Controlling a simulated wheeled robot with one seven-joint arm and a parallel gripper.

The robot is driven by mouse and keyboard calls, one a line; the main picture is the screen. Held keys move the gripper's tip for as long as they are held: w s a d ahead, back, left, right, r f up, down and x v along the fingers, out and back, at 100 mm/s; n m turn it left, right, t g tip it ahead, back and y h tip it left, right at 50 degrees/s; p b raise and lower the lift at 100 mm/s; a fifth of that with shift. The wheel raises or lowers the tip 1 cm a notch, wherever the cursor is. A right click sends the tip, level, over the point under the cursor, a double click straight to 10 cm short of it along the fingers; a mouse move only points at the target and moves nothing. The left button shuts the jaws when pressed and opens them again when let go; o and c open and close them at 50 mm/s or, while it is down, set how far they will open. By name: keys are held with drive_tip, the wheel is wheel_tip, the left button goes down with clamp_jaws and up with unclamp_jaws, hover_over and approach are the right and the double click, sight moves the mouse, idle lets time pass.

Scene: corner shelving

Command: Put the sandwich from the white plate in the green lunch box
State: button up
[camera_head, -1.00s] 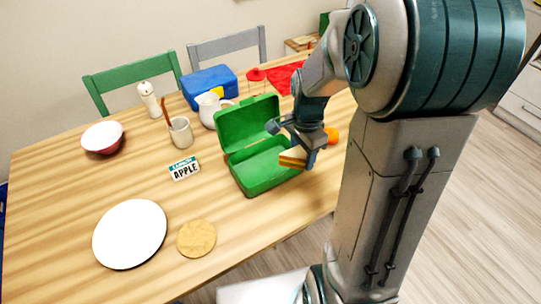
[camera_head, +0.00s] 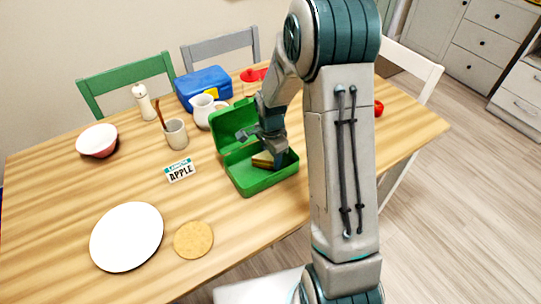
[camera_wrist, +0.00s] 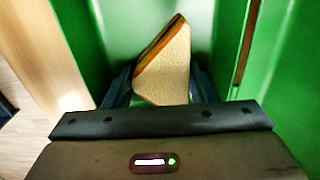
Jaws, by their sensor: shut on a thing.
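The green lunch box (camera_head: 247,182) stands open on the table, its lid raised at the back. My gripper (camera_head: 268,156) is inside the box's opening, shut on the sandwich (camera_head: 262,161). In the wrist view the sandwich (camera_wrist: 168,66) is a tilted wedge with pale bread and a coloured filling edge, between my fingers, with green box walls on both sides. I cannot tell whether it touches the box floor. The white plate (camera_head: 127,237) lies empty at the front left of the table.
A round tan trivet (camera_head: 193,240) and an APPLE card (camera_head: 180,170) lie left of the box. A cup (camera_head: 176,134), a white jug (camera_head: 203,108) and a blue lunch box (camera_head: 205,87) stand behind. The table's front middle is clear.

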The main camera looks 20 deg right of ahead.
drive_tip(key=shift+f, duration=0.2)
drive_tip(key=shift+o, duration=0.8)
drive_tip(key=shift+f, duration=0.1)
drive_tip(key=o, duration=0.4)
drive_tip(key=shift+s, duration=0.1)
wheel_tip(320, 180, up, 12)
drive_tip(key=s+r+n+t, duration=0.1)
drive_tip(key=s+r+n, duration=0.2)
drive_tip(key=s, duration=0.3)
drive_tip(key=s+r+n+t, duration=0.1)
drive_tip(key=s+r+n, duration=0.2)
drive_tip(key=s+n, duration=0.3)
drive_tip(key=s+r+n, duration=0.2)
drive_tip(key=s+n, duration=0.3)
drive_tip(key=s, duration=0.3)
drive_tip(key=shift+s+a+r+t, duration=0.15)
drive_tip(key=shift+s+r+t, duration=0.1)
drive_tip(key=shift+r+t, duration=0.15)
